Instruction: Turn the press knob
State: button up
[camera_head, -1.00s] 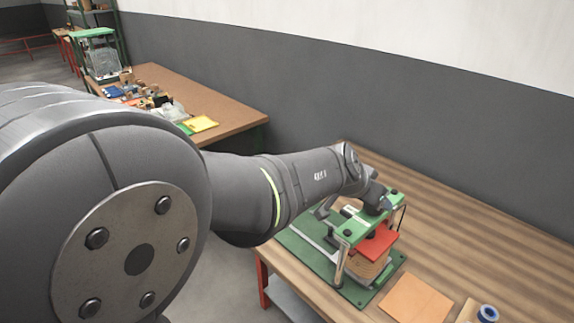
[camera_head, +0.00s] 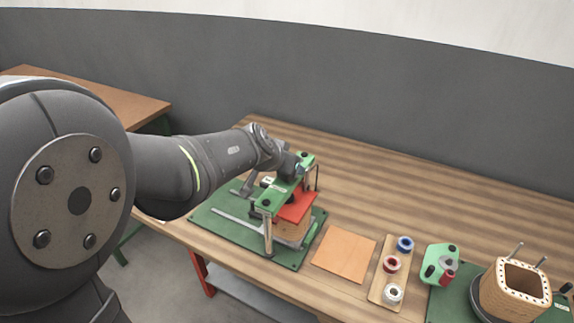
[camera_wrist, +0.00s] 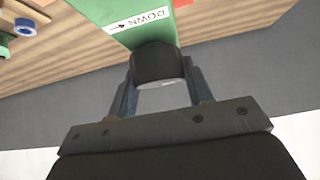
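The press has a green top bar (camera_head: 272,196) over a red plate (camera_head: 298,206) and a tan coil block (camera_head: 291,232). It stands on a green base plate (camera_head: 204,222). In the wrist view the bar (camera_wrist: 138,27) carries a white label reading DOWN with an arrow. The round black press knob (camera_wrist: 158,64) sits at the end of the bar in that view. My gripper (camera_wrist: 158,72) has one finger on each side of the knob, and both appear to touch it. In the head view my gripper (camera_head: 290,166) is at the top of the press, largely hidden by the wrist.
An orange-tan sheet (camera_head: 344,254) lies right of the press. Beyond it are a wooden tray (camera_head: 378,290) with blue, red and white spools, a green device (camera_head: 440,262) and a tan coil former (camera_head: 514,291). The back of the table is clear.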

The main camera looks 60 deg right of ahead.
jog(key=shift+m+g, duration=0.3)
jog(key=shift+m, duration=0.1)
jog(key=shift+m+g, duration=0.5)
jog(key=shift+m, duration=0.2)
jog(key=o, duration=1)
jog(key=v, duration=1.7)
jog(key=shift+w+r, duration=0.1)
jog(key=shift+r, duration=0.2)
jog(key=shift+f, duration=0.1)
